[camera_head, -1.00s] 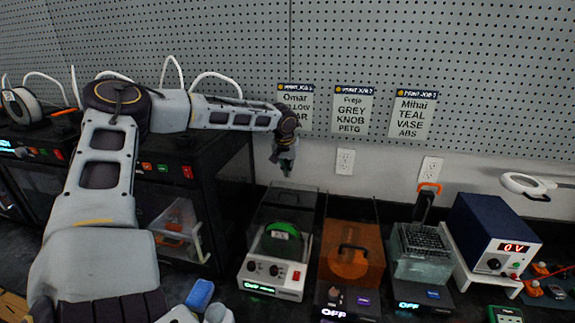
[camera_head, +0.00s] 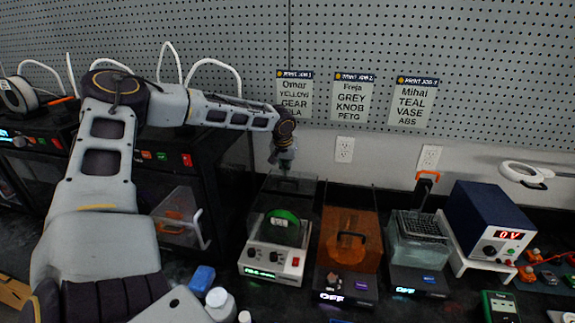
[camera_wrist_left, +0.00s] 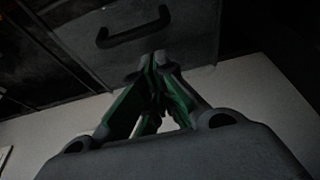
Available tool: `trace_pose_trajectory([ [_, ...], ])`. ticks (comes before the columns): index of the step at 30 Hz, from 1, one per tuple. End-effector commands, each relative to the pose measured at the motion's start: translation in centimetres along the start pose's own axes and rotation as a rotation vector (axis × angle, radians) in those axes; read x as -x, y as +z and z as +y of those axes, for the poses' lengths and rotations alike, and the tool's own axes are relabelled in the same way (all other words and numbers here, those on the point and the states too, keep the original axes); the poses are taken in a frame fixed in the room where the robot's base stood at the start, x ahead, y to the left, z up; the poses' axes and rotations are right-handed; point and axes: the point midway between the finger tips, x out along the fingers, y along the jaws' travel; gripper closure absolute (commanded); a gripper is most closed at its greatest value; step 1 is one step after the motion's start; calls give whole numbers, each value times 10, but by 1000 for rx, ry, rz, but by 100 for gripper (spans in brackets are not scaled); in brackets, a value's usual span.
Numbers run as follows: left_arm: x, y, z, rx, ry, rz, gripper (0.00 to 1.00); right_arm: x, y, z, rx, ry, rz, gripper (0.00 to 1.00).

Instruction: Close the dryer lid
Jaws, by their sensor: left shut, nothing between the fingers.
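The dryer (camera_head: 272,260) is a pale box with knobs, a red switch and a lit green display. A green spool (camera_head: 281,228) sits in it. Its dark see-through lid (camera_head: 290,186) stands raised at the back. In the left wrist view a dark panel, seemingly the lid (camera_wrist_left: 160,30), fills the top, with a black handle (camera_wrist_left: 134,32). My left gripper (camera_head: 285,168) is shut and empty at the upper edge of the raised lid. Its green fingers also show in the left wrist view (camera_wrist_left: 158,62), close to the panel; contact cannot be told. My right gripper is not in view.
An orange-lidded unit (camera_head: 348,240) stands just right of the dryer, then a clear tank (camera_head: 418,245) and a blue power supply (camera_head: 488,222). A black printer cabinet (camera_head: 185,165) stands left. A blue block (camera_head: 201,279) and white bottle (camera_head: 219,303) stand in front.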

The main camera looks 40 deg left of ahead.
Motion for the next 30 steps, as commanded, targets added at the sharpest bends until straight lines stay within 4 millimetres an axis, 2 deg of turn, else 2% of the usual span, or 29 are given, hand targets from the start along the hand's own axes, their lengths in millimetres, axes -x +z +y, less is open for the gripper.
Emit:
trace_pose_trajectory([
  [8, 2, 12, 0, 0, 1, 0, 100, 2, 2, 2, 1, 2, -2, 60],
  [21, 2, 13, 0, 0, 1, 0, 100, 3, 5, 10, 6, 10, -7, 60],
  [30, 5, 15, -8, 1, 2, 1, 100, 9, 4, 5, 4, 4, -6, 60],
])
